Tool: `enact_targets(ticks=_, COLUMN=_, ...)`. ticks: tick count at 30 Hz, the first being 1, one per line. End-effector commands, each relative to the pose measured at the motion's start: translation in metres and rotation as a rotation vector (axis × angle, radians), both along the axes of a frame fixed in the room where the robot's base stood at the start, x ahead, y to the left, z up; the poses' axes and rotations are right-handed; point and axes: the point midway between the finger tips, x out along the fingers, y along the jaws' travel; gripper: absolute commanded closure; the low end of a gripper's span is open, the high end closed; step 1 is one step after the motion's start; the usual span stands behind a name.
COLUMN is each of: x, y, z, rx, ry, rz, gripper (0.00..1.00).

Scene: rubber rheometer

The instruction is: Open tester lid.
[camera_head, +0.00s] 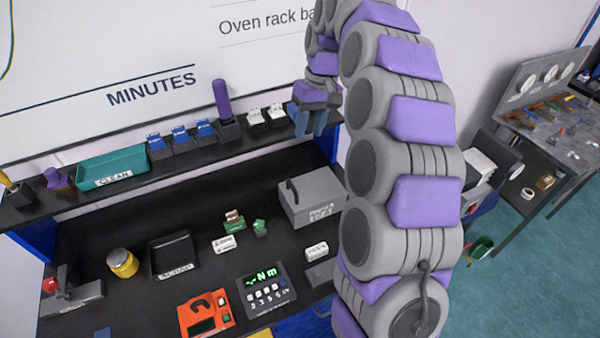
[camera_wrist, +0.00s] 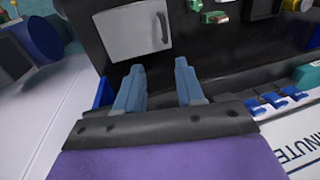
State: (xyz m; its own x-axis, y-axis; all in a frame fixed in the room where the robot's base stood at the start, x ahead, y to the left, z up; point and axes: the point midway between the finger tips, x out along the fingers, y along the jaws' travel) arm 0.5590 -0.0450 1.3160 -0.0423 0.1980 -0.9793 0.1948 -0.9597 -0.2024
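The tester (camera_head: 314,196) is a grey box on the black bench, with its lid down and a dark handle (camera_head: 292,192) at the left of its top. In the wrist view the grey lid (camera_wrist: 130,30) shows beyond my fingers, with the dark handle (camera_wrist: 163,27) on its right side. My gripper (camera_head: 311,122) is above and behind the tester, near the back shelf. In the wrist view its two blue-grey fingers (camera_wrist: 158,80) stand apart with nothing between them. They are clear of the handle.
The back shelf (camera_head: 90,196) holds a teal CLEAN tray (camera_head: 112,167), several blue and white pieces and a purple-handled tool (camera_head: 222,100). A black tray (camera_head: 173,256), yellow jar (camera_head: 122,263), orange device (camera_head: 205,313) and display panel (camera_head: 266,290) stand on the bench left of the tester.

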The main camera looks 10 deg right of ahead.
Motion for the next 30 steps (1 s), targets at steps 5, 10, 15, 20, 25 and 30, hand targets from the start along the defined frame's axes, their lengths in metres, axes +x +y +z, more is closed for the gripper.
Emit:
enact_targets(ticks=5, x=0.003, y=0.000, z=-0.006, rx=0.001, ry=0.000, rz=0.001, gripper=0.62)
enact_targets(ticks=10, x=0.001, y=-0.007, z=-0.027, rx=0.009, ry=0.001, rz=0.002, gripper=0.62)
enact_targets(ticks=15, x=0.000, y=-0.006, z=-0.058, rx=0.014, ry=0.003, rz=0.002, gripper=0.62)
enact_targets(ticks=20, x=-0.002, y=0.009, z=-0.088, rx=0.007, ry=0.005, rz=0.003, gripper=0.62)
enact_targets(ticks=25, x=-0.003, y=0.023, z=-0.121, rx=0.001, ry=0.004, rz=0.003, gripper=0.62)
enact_targets(ticks=30, x=-0.003, y=0.027, z=-0.148, rx=0.003, ry=0.001, rz=0.001, gripper=0.62)
